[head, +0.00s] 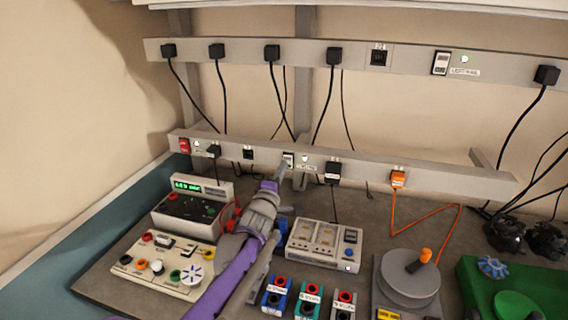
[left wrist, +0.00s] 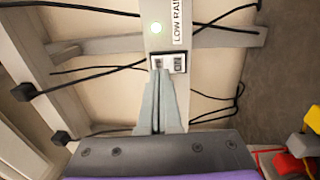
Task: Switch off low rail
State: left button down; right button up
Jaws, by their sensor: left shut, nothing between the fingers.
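The low rail (head: 440,177) is a grey power strip running above the bench. Its rocker switch (head: 288,159) is white in a dark frame, with a small pale-green light (head: 305,158) beside it. Actual contact is unclear. My right gripper is out of view.
An upper rail (head: 305,55) with black plugs and a similar switch (head: 440,63) runs above. Black cords hang between the rails. A red switch (head: 184,146) and an orange plug (head: 398,179) are on the low rail. Bench instruments, such as a grey meter box (head: 325,243), crowd below.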

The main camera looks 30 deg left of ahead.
pick_arm(q)
jog(key=shift+x, duration=1.05)
jog(key=shift+w, duration=0.2)
jog(key=shift+s+r, duration=0.1)
jog(key=shift+r, duration=0.05)
